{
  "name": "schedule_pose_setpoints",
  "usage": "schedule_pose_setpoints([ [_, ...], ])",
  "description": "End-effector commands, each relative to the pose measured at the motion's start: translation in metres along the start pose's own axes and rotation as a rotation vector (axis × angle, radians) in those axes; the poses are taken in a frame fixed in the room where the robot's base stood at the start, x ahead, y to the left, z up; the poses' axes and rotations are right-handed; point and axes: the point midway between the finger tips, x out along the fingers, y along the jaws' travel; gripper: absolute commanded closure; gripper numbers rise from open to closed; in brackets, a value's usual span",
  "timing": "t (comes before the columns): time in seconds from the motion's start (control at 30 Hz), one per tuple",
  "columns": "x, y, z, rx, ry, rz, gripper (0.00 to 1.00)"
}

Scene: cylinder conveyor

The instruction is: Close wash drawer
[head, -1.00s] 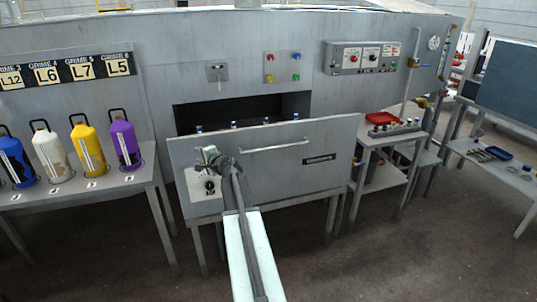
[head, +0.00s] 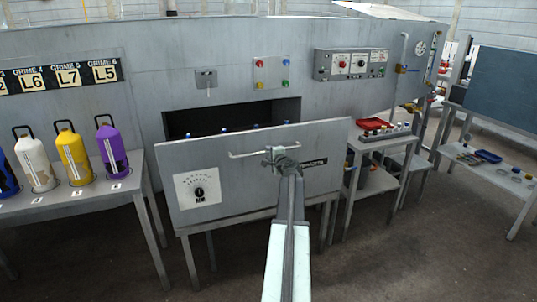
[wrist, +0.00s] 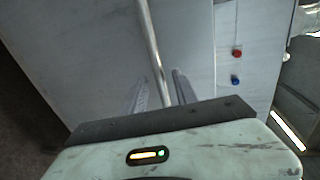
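The wash drawer (head: 240,195) is a grey front panel standing out from the machine, with a dark gap behind its top edge. Its bar handle (head: 245,154) runs along the upper middle; it also shows as a bar in the wrist view (wrist: 150,35). My gripper (head: 281,157) is at the handle's right part in the head view. In the wrist view my gripper (wrist: 162,90) has its two fingers apart, with the bar running down between them. I cannot tell whether the fingers touch the bar. Tops of several bottles (head: 225,130) show inside the drawer.
Several coloured canisters (head: 73,155) stand on a table (head: 75,200) at the left. A side table (head: 384,142) with a red tray (head: 373,123) stands close on the right. A dial plate (head: 197,189) is on the drawer's left. The floor in front is clear.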

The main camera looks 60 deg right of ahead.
Motion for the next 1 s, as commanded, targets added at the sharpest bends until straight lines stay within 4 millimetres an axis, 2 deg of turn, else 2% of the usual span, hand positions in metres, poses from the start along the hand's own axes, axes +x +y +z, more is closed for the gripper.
schedule_pose_setpoints([
  [0.03, 0.014, 0.002, -0.001, -0.001, -0.001, 0.000, 0.65],
  [0.13, 0.026, 0.001, -0.001, -0.002, -0.001, 0.001, 0.65],
  [0.4, 0.028, 0.000, 0.000, -0.001, -0.001, 0.001, 0.65],
  [0.53, 0.028, 0.000, 0.000, -0.001, -0.001, 0.001, 1.00],
  [1.0, 0.028, 0.001, 0.001, -0.002, -0.001, 0.001, 1.00],
])
